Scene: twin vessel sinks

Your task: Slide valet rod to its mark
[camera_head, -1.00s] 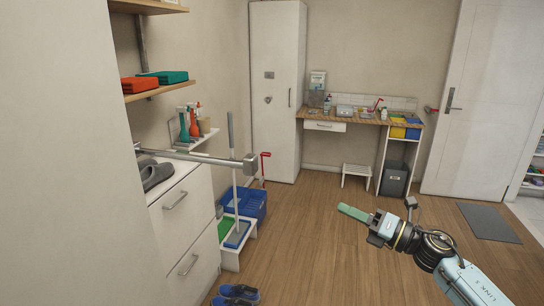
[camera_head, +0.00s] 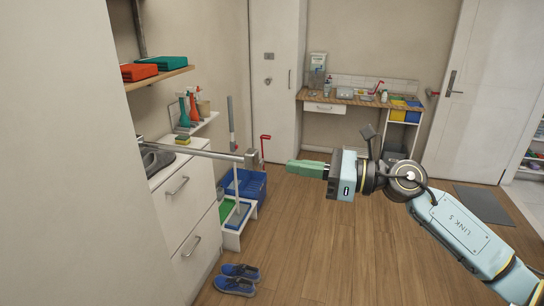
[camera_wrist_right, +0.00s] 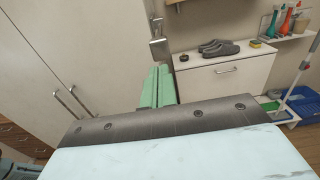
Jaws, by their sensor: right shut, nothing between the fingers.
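The valet rod (camera_head: 205,153) is a grey metal bar in the head view. It sticks out level from the tall pale cabinet at the left and ends in a square block (camera_head: 251,158). My right gripper (camera_head: 290,168) has green fingers, shut and empty, pointing left at about the block's height in the picture, with a visible gap to its right. In the right wrist view the closed fingers (camera_wrist_right: 158,72) point towards the metal end block (camera_wrist_right: 160,49), which appears just beyond their tips. I cannot make out a mark on the rod. My left gripper is not in view.
A white drawer unit (camera_head: 184,205) with grey shoes (camera_head: 156,159) stands below the rod. Behind are a blue crate (camera_head: 252,184) and an upright mop handle (camera_head: 231,122). Blue shoes (camera_head: 238,280) lie on the floor. The wooden floor (camera_head: 310,255) ahead is clear.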

